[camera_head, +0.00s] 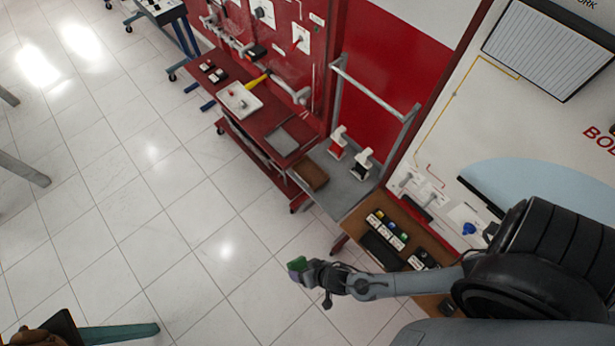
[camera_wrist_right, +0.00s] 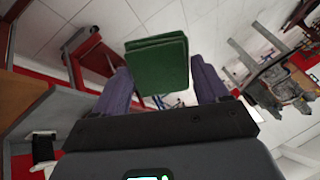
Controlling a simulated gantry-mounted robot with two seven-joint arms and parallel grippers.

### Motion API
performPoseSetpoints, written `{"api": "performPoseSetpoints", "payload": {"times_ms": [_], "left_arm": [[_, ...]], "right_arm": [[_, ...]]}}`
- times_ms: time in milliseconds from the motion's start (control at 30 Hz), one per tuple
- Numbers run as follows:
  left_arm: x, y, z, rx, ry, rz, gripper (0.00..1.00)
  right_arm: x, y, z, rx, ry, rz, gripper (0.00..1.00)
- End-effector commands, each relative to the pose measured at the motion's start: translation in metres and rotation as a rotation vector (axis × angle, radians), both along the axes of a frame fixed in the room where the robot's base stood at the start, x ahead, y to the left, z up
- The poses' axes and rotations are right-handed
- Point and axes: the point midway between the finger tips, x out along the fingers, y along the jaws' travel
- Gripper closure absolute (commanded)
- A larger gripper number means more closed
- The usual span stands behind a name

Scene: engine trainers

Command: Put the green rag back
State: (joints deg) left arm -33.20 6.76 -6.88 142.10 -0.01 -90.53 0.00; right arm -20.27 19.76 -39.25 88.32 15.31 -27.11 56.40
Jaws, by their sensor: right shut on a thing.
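The green rag (camera_head: 298,264) is a small dark green folded block at the tip of my right gripper (camera_head: 303,268). In the right wrist view, the green rag (camera_wrist_right: 157,62) sits between the two purple-grey fingers of my right gripper (camera_wrist_right: 160,72), which is shut on it. The gripper holds it in the air over the white tiled floor, left of the brown bench (camera_head: 437,235). My left gripper is not in view.
The brown bench carries a row of small boxes (camera_head: 386,229). Beyond it stands a grey cart (camera_head: 347,190) with a brown tray (camera_head: 311,176) and two bottles. A red bench (camera_head: 222,95) with tools stands further back. The tiled floor at left is mostly clear.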

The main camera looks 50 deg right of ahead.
Motion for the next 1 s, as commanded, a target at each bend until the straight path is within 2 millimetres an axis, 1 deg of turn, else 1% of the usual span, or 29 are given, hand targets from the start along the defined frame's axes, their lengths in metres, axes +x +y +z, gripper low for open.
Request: {"api": "performPoseSetpoints", "payload": {"times_ms": [33,67,100,167,200,267,300,367,400,433,500,567,600,700,800,867,1000], "left_arm": [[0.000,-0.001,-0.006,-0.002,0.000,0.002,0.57],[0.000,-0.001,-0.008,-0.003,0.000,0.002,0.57],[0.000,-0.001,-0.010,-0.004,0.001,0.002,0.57],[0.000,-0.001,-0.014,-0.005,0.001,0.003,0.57],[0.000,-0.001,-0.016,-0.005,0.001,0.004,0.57],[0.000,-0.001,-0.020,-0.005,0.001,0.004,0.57],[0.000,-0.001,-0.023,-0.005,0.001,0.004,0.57],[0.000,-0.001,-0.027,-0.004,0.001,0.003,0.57],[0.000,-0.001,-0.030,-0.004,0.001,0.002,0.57],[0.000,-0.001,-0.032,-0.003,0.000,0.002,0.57],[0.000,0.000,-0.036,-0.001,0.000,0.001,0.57],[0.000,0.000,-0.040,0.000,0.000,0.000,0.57],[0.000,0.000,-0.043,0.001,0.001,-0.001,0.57],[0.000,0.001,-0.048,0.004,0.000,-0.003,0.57],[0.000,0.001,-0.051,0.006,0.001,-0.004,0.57],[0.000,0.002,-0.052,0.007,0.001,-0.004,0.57],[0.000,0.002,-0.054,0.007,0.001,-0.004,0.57]], "right_arm": [[-0.009,-0.029,-0.016,-0.019,0.031,-0.008,0.51],[-0.013,-0.043,-0.021,-0.024,0.049,-0.013,0.51],[-0.019,-0.063,-0.028,-0.032,0.073,-0.020,0.51],[-0.026,-0.094,-0.037,-0.042,0.109,-0.029,0.51],[-0.029,-0.115,-0.042,-0.049,0.133,-0.035,0.51],[-0.034,-0.147,-0.047,-0.059,0.169,-0.042,0.51],[-0.036,-0.169,-0.049,-0.066,0.194,-0.046,0.51],[-0.038,-0.201,-0.051,-0.078,0.231,-0.047,0.51],[-0.037,-0.223,-0.051,-0.085,0.255,-0.048,0.51],[-0.037,-0.239,-0.050,-0.091,0.274,-0.049,0.51],[-0.032,-0.274,-0.047,-0.102,0.318,-0.054,0.51],[-0.026,-0.301,-0.043,-0.110,0.354,-0.063,0.51],[-0.021,-0.318,-0.040,-0.115,0.379,-0.069,0.51],[-0.007,-0.350,-0.031,-0.126,0.440,-0.080,0.51],[0.000,-0.366,-0.025,-0.136,0.496,-0.079,0.51],[0.002,-0.369,-0.024,-0.143,0.526,-0.076,0.51],[0.004,-0.369,-0.025,-0.152,0.572,-0.074,0.51]]}}
